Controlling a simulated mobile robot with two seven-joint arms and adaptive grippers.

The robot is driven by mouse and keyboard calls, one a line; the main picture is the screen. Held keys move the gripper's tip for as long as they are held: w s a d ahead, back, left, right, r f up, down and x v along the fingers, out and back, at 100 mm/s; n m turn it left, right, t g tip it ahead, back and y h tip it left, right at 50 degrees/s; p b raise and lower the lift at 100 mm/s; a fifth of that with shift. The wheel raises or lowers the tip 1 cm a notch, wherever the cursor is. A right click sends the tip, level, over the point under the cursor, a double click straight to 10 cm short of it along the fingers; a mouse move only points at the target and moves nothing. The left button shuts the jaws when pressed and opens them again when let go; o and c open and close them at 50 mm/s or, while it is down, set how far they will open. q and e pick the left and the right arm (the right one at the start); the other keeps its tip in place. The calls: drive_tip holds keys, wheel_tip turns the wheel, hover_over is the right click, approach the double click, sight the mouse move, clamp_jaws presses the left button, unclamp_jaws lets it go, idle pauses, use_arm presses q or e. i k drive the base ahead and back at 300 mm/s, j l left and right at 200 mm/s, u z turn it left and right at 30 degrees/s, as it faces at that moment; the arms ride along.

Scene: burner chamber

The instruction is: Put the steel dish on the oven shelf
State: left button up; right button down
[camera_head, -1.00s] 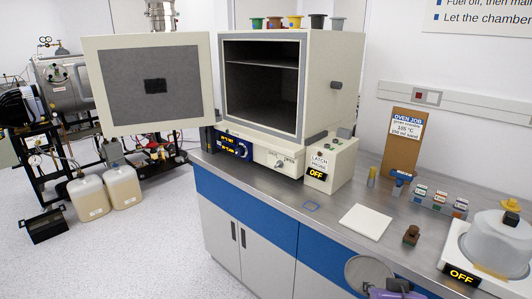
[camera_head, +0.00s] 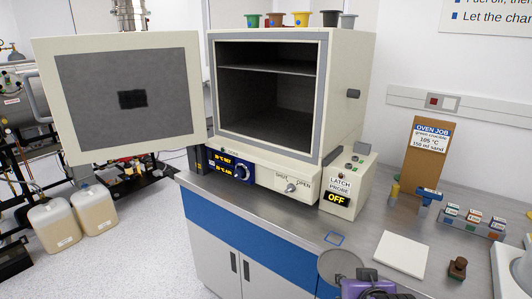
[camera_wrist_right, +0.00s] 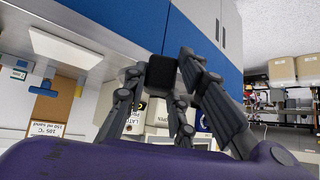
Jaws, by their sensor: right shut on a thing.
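The steel dish (camera_head: 338,264) is a round grey disc low in the head view, in front of the bench edge. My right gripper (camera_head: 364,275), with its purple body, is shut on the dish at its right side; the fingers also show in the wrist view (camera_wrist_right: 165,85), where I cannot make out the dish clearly. The oven (camera_head: 292,95) stands on the bench with its door (camera_head: 95,100) swung wide open to the left. The oven shelf (camera_head: 285,68) is a thin level rack in the upper part of the dark chamber, with nothing visible on it. My left gripper is not in view.
The latch probe box (camera_head: 350,180) stands at the oven's right front. A white square pad (camera_head: 400,254), a brown stamp-like block (camera_head: 458,267) and the oven job board (camera_head: 426,160) are on the bench to the right. Several coloured cups sit on the oven's top.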

sight(278, 134)
drive_tip(key=i+j, duration=0.65)
drive_tip(key=j, duration=0.2)
